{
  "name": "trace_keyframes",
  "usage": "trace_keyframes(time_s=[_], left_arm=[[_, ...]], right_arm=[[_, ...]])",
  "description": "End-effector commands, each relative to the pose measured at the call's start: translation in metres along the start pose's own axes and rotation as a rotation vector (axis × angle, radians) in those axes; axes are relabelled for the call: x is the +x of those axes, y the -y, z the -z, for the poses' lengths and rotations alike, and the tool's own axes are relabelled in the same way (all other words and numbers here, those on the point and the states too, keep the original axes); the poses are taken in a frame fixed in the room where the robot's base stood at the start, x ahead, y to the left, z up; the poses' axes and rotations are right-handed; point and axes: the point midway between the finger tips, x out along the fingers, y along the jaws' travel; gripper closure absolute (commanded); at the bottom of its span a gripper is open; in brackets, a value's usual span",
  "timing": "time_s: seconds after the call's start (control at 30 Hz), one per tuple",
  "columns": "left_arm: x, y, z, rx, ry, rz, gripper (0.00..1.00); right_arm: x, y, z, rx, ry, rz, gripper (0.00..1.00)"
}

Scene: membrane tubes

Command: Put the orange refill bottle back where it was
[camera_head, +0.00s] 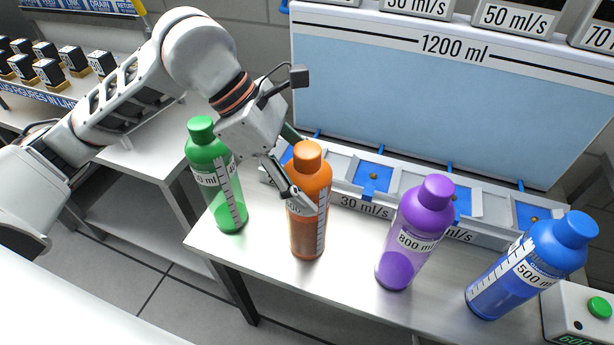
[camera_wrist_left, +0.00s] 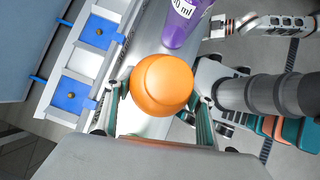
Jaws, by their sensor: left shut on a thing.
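The orange refill bottle (camera_head: 308,228) is upright at the bench (camera_head: 262,262), between the green and purple bottles. Its base is at or just above the bench top; I cannot tell if it touches. My left gripper (camera_head: 300,203) is shut around the bottle's body, coming in from behind and the left. In the left wrist view the round orange cap (camera_wrist_left: 162,84) sits between the two fingers (camera_wrist_left: 160,118) and hides most of the bottle. In that view a white arm end (camera_wrist_left: 238,26), seemingly my right gripper, is small at the upper right; its jaws are unclear.
A green bottle (camera_head: 217,190) stands close on the left. A purple bottle (camera_head: 408,240) and a blue bottle (camera_head: 525,272) stand to the right. Behind is a tank (camera_head: 430,100) marked 1200 ml, with a row of blue-bottomed trays (camera_head: 372,178). A box with a green button (camera_head: 598,307) is at far right.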

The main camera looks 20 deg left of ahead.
Motion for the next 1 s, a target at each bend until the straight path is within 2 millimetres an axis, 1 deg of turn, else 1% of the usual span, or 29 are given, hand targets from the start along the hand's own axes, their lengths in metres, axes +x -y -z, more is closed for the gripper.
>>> trace_keyframes(time_s=[0.03, 0.07, 0.1, 0.13, 0.43, 0.57, 0.67, 1.0], left_arm=[[0.001, -0.001, 0.0, 0.001, 0.002, -0.002, 1.0], [0.002, 0.0, 0.001, 0.0, -0.001, 0.0, 0.43], [0.001, 0.0, 0.001, 0.0, 0.0, 0.0, 0.33], [0.001, 0.0, 0.001, 0.0, 0.0, 0.0, 0.29], [0.001, 0.0, 0.001, 0.0, 0.0, 0.001, 0.29], [-0.005, -0.001, -0.001, -0.001, -0.001, -0.001, 0.29], [-0.018, -0.001, -0.001, 0.0, -0.001, -0.004, 0.29], [-0.086, -0.002, -0.001, -0.002, -0.001, -0.006, 0.29]], right_arm=[[0.001, 0.0, -0.002, 0.0, 0.002, 0.001, 0.6], [0.001, 0.0, -0.002, -0.001, 0.002, 0.0, 0.6], [0.0, 0.0, -0.002, -0.001, 0.002, 0.0, 0.6], [0.0, 0.0, -0.001, -0.001, 0.002, 0.0, 0.6], [0.0, 0.0, -0.001, -0.001, 0.001, 0.0, 0.6], [-0.001, 0.0, 0.001, 0.0, -0.001, 0.0, 0.6], [-0.001, 0.0, 0.002, 0.001, -0.002, 0.0, 0.6], [-0.003, 0.001, 0.001, 0.004, 0.001, 0.002, 0.6]])
